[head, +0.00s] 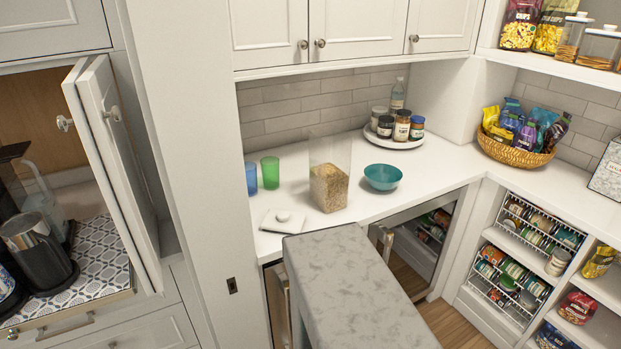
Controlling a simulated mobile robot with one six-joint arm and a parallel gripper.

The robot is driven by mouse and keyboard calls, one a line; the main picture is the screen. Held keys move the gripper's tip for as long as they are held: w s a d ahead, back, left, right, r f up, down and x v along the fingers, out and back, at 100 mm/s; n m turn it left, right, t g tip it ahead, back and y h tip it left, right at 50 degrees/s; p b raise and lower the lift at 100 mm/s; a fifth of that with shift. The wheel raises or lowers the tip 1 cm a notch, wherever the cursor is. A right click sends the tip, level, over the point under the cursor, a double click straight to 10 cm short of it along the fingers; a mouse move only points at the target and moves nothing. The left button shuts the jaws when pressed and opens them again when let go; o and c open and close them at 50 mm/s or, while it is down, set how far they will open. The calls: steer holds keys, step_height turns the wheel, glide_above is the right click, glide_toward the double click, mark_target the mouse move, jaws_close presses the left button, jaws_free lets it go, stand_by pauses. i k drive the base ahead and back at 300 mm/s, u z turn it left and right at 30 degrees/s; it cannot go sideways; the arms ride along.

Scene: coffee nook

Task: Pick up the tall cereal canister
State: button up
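The tall cereal canister (330,186) stands upright on the white counter, left of a teal bowl. It is clear, and its lower part is filled with tan cereal. Its top looks open. A white square lid with a round knob (283,219) lies flat on the counter to its front left, apart from it. My gripper is not in view.
Blue (251,179) and green (270,172) cups stand left of the canister. The teal bowl (383,177) is close on its right. A round white tray (372,138) with jars and a bottle stands behind. A snack basket (512,154) is farther right. An open cabinet door (115,165) juts out left.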

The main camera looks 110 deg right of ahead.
mark_target(330, 149)
steer(key=z, duration=0.05)
steer(key=i, duration=0.7)
steer(key=u, duration=0.1)
steer(key=k, duration=0.25)
steer(key=z, duration=3.45)
